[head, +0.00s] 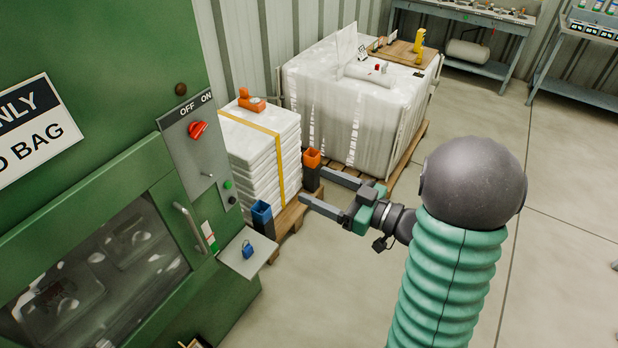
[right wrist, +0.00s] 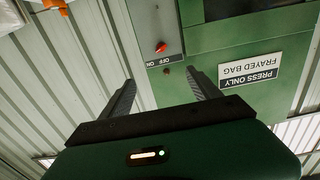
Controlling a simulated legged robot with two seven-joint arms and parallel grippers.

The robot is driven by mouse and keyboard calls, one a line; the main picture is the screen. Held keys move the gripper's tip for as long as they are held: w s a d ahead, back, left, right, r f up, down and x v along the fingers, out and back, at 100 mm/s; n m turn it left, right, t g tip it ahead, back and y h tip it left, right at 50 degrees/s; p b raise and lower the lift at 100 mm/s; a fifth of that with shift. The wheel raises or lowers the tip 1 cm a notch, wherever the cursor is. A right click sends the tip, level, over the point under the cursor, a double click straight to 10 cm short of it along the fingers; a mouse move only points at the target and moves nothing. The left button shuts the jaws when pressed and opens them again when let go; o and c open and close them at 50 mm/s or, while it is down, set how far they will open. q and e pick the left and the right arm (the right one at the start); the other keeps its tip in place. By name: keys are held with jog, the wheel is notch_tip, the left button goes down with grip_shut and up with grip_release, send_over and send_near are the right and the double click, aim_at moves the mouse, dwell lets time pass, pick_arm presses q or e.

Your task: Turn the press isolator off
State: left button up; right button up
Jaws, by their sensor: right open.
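The press isolator is a red rotary knob (head: 198,130) on a grey panel (head: 192,160) on the green press (head: 90,120). OFF and ON are printed above it, OFF left and ON right. The knob's exact setting is too small to read surely. In the right wrist view, the knob (right wrist: 161,47) appears upside down, beyond and between the finger ends. My right gripper (head: 312,184) is open and empty, its fingers pointing left toward the press, well to the right of the knob and apart from it. My left gripper is not in view.
A small shelf (head: 247,254) with a blue padlock (head: 248,250) juts from the press below the panel. Blue (head: 262,212) and orange (head: 312,157) open-topped holders stand near the stacked white bags (head: 262,150). A wrapped pallet load (head: 350,110) stands behind. The floor at right is clear.

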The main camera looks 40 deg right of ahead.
jog(key=n, duration=0.4)
send_near(201, 132)
jog(key=p+x, duration=0.1)
jog(key=x, duration=0.8)
jog(key=shift+w+d+p, duration=0.15)
jog(key=shift+w+p, duration=0.05)
jog(key=shift+p, duration=0.1)
jog(key=shift+w+a, duration=0.15)
jog(key=shift+a, duration=0.05)
